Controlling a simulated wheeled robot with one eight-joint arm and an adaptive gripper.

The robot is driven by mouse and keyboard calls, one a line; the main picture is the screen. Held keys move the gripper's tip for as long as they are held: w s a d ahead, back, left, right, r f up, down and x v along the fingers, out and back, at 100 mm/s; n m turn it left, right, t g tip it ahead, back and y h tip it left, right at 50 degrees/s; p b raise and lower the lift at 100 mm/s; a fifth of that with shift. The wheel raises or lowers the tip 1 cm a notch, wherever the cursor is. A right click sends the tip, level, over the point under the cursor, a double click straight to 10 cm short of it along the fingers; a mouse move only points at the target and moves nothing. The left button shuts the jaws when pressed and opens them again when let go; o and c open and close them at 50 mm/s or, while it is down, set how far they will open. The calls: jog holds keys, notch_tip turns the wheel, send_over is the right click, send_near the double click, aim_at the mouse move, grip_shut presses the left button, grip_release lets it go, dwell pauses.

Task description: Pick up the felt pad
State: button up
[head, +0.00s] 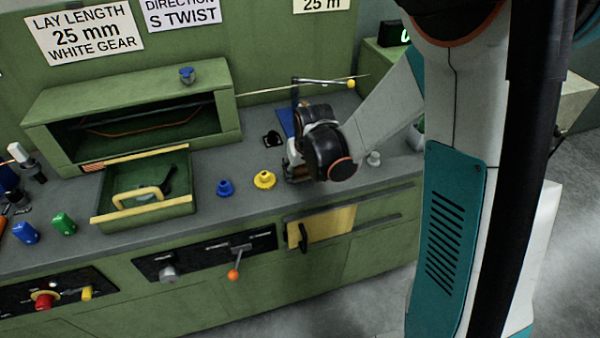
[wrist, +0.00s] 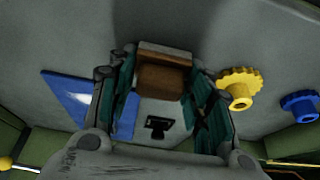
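A small brown block with a pale layer along one edge (wrist: 162,78), which looks like the felt pad, lies between the fingertips of my gripper (wrist: 163,68) in the wrist view. One teal-lined finger is on each side of it, very close; I cannot tell whether they press on it. In the head view my gripper (head: 296,172) is low at the grey counter, right of the yellow gear, and my wrist hides most of the pad.
A yellow gear (head: 264,180) and a blue gear (head: 225,187) stand left of my gripper. A blue plate (wrist: 72,97) and a small black part (head: 272,138) lie close by. An open green drawer (head: 178,211) is farther left on the counter.

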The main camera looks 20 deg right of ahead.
jog(key=shift+r, duration=0.15)
notch_tip(320, 180, up, 20)
jog(key=p, duration=0.7)
jog(key=shift+o, duration=0.8)
jog(key=shift+c, duration=0.4)
